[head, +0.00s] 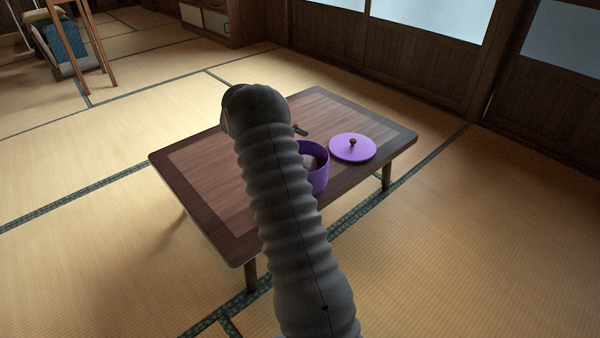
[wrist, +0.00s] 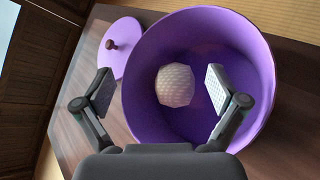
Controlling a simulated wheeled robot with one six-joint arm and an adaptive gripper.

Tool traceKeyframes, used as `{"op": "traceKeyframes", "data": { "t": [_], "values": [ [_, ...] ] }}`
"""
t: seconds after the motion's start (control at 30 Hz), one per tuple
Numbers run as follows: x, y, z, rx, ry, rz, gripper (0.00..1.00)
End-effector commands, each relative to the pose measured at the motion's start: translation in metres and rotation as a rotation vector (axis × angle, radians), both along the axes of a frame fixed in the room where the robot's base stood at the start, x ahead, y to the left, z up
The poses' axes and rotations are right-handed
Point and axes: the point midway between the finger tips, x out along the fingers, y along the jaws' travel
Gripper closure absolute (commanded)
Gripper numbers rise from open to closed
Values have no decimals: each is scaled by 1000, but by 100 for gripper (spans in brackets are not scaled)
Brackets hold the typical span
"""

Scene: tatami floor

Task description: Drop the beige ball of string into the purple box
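The purple box (wrist: 262,75) is round and stands open on the low table; it shows partly behind my arm in the head view (head: 321,180). The beige ball of string (wrist: 175,85) is inside the box in the wrist view, a little left of its middle. My gripper (wrist: 160,90) is open, with its fingers wide apart and neither touching the ball. Its right finger is over the box's opening and its left finger is outside the left rim. In the head view my arm hides most of the gripper.
The purple lid (head: 352,148) with a brown knob lies on the dark wooden table (head: 190,160), beside the box. The tatami floor around the table is clear. A wooden stand (head: 98,45) is far off at the upper left.

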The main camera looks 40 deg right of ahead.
Motion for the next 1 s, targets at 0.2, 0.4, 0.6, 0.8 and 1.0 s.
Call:
{"op": "traceKeyframes", "data": {
  "t": [0.2, 0.4, 0.6, 0.8, 1.0],
  "values": [
    [0, 0, 0, 0, 0, 0, 3],
    [5, 8, 5, 0, -1, 1, 3],
    [21, 34, 23, 0, -3, 2, 3],
    [38, 64, 42, -1, -2, 2, 3],
    [49, 83, 55, 0, -1, 1, 3]
  ]
}}
